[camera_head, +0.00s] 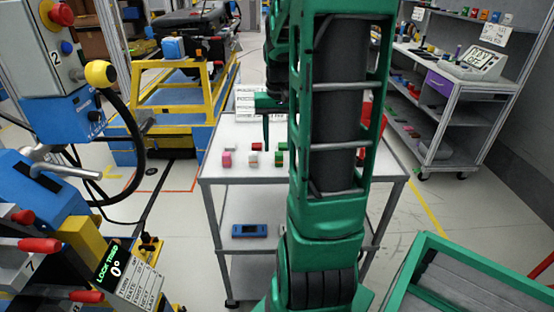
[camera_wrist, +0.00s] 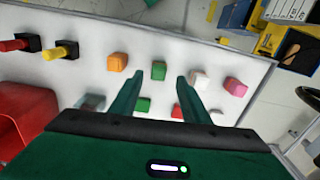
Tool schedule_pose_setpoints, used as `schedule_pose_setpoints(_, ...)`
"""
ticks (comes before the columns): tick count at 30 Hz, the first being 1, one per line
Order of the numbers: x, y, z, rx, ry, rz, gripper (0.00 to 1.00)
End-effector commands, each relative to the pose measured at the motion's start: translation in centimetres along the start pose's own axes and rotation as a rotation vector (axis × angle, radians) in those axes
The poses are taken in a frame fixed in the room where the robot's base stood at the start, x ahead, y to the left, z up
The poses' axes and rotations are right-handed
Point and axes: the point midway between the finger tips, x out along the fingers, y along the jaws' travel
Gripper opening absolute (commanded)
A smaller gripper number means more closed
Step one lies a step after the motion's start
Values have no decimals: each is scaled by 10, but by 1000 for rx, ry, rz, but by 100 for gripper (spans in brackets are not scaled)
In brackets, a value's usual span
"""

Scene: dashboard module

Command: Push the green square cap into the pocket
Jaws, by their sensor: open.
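In the wrist view my gripper (camera_wrist: 160,80) is open, with its two dark green fingers apart and nothing held between them. One green block (camera_wrist: 158,70) shows in the gap just beyond the fingertips. A second green block (camera_wrist: 142,104) shows lower, between the fingers. I cannot tell which is the square cap, or whether either sits in a pocket. In the head view my gripper (camera_head: 266,130) is over the white table (camera_head: 225,170), partly hidden by my arm. A green block (camera_head: 279,159) shows there beside my arm. No pocket can be made out clearly.
Near the fingers are an orange block (camera_wrist: 118,61), a white block (camera_wrist: 200,79), a pink block (camera_wrist: 235,87) and a red piece (camera_wrist: 177,112). Red (camera_wrist: 20,44) and yellow (camera_wrist: 62,51) pegs with black bases and a red bin (camera_wrist: 22,118) lie left.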

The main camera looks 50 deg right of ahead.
Motion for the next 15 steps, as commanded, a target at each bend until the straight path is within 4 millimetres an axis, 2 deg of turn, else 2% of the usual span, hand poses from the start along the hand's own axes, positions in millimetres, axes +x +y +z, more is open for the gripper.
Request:
schedule_pose_setpoints(7, 35, 2, 2, 1, -3, 0, 42)
schedule_pose_setpoints(15, 43, 2, 1, 1, 0, 0, 42)
